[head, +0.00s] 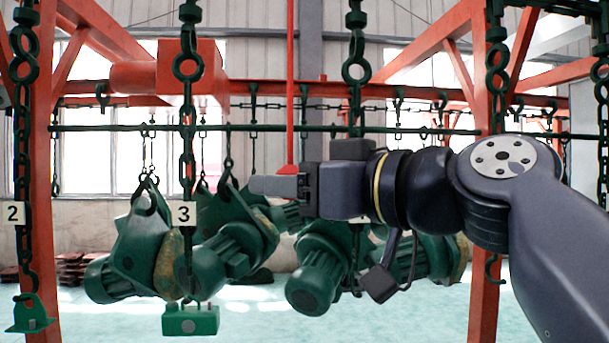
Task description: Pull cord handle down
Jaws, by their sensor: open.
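A thin red cord (290,80) hangs straight down from the top of the head view. A small red flared handle (288,169) is at its lower end. My gripper (268,185) reaches in from the right, its fingers pointing left, level and just below the visible part of the handle. The jaws are open. The fingers cover whatever is below the handle's flare, and I cannot tell whether the handle is between them, in front or behind.
Green motor hoists (125,255) hang from hooks behind and below my gripper. Dark chains hang in front, one with a "3" tag (183,213) and a green control box (190,319). Red frame posts (41,180) stand at the sides. The pale floor (390,318) is open.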

